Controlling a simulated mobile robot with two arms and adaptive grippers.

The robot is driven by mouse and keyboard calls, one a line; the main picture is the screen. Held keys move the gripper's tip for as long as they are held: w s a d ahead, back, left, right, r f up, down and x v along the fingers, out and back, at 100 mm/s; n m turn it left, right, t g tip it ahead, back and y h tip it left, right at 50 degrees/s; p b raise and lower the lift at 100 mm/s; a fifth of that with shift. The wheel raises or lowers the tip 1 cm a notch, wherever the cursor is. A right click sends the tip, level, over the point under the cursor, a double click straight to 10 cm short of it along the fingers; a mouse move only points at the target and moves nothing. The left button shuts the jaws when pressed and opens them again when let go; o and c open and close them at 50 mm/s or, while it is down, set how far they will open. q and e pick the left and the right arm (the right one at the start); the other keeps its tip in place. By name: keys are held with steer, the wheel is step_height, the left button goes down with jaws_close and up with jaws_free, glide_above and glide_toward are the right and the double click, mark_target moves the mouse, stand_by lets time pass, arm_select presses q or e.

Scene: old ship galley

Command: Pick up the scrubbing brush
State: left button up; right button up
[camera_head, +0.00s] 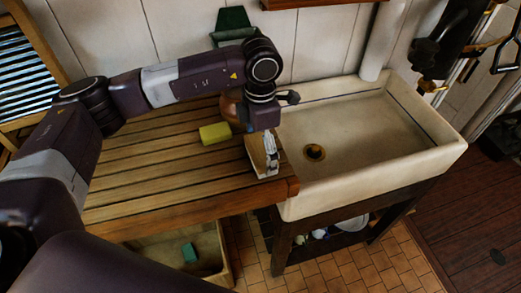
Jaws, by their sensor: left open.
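The scrubbing brush (255,155), seemingly the wooden piece with a pale side, lies on the slatted wooden counter (150,180) near its right end, beside the sink. My left gripper (271,160) points down right at the brush, its fingers overlapping the brush's right part in the picture. The gripper is open. Its fingers hide part of the brush, and I cannot tell whether they touch it. My right gripper is not in view.
A yellow sponge (215,133) lies left of the brush. A brown rounded object (229,106) is partly hidden behind my left arm. A pale sink (360,130) adjoins the counter on the right. A crate (226,275) with a green item (189,252) stands below.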

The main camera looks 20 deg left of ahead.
mark_target(261, 148)
arm_select(q)
steer(key=c, duration=1.2)
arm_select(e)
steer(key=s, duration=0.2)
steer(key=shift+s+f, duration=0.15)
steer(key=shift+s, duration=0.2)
arm_select(q)
steer(key=shift+w+r, duration=0.1)
steer(key=shift+r, duration=0.15)
step_height(261, 148, up, 8)
steer(key=b, duration=0.4)
steer(key=shift+r, duration=0.75)
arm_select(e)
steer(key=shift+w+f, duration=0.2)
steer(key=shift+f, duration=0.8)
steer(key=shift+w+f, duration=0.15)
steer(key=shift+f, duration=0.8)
